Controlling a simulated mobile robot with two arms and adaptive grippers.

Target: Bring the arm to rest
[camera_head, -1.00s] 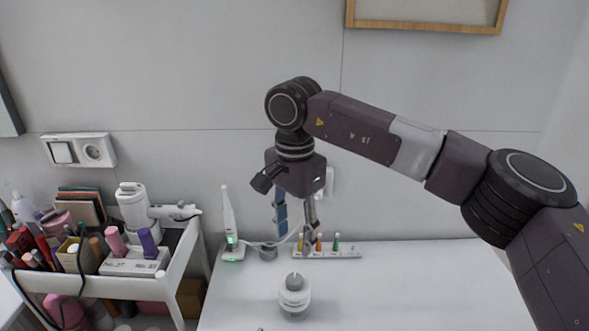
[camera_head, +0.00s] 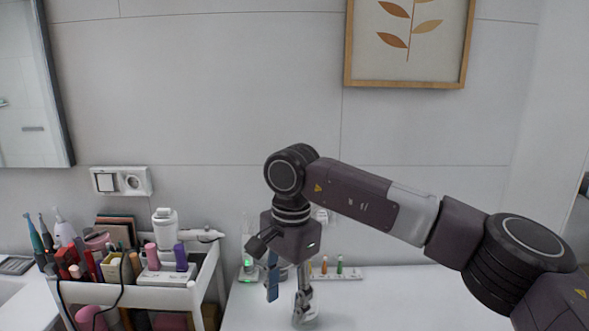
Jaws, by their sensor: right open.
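My right arm comes in from the right, and its gripper (camera_head: 287,296) hangs pointing down over the white counter (camera_head: 385,306). Its two fingers are spread apart, with nothing visible between them. The white-lidded jar is mostly hidden behind or below the right finger, so I cannot tell how far apart they are. My left gripper is not in view.
A white cart (camera_head: 208,282) with cosmetics stands at the left. An electric toothbrush (camera_head: 248,262) and a white holder (camera_head: 352,273) with several coloured heads stand at the back of the counter. A socket (camera_head: 121,181) and framed picture (camera_head: 348,70) are on the wall. The counter's right side is clear.

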